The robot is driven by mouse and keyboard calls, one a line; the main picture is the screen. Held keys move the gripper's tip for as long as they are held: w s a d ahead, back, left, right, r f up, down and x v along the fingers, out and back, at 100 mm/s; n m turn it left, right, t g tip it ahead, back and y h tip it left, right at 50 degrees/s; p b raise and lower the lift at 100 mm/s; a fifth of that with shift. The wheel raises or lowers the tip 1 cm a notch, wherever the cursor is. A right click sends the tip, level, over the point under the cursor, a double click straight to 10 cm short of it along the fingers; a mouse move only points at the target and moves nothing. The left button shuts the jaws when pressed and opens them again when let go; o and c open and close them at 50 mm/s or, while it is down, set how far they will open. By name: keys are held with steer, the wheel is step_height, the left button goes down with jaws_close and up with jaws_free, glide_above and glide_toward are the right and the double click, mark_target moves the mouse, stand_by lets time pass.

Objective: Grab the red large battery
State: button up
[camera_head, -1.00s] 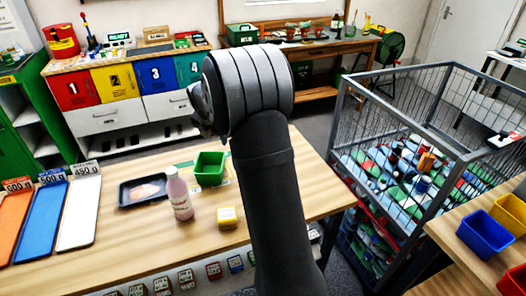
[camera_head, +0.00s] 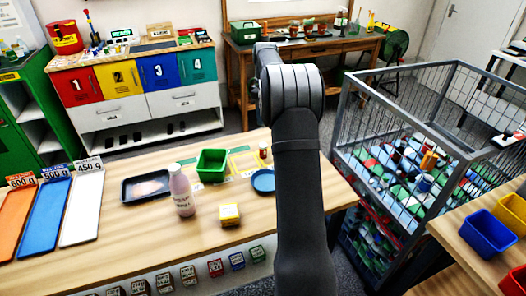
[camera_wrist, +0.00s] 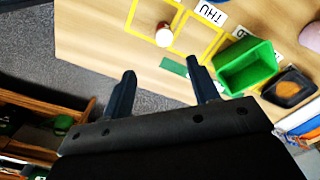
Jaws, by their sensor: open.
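A small upright cylinder (camera_head: 263,151), reddish with a pale part, stands near the far edge of the wooden table, right of the green bin. It also shows in the wrist view (camera_wrist: 163,35), by the yellow-taped boxes. It may be the red large battery, but it is too small to be sure. My gripper (camera_wrist: 164,80) is open with nothing between its two dark fingers. In the wrist view the cylinder lies beyond the fingertips, apart from them. In the head view my arm hides the gripper.
A wire cage (camera_head: 345,125) of mixed items is at right.

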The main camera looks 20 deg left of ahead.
step_height(320, 180, down, 9)
steer(key=shift+s+a+f, duration=0.1)
steer(key=shift+s+f, duration=0.1)
steer(key=shift+f, duration=1.15)
steer(key=shift+s+f, duration=0.15)
steer(key=shift+f, duration=1.15)
steer(key=shift+c, duration=0.4)
steer(key=c, duration=1.1)
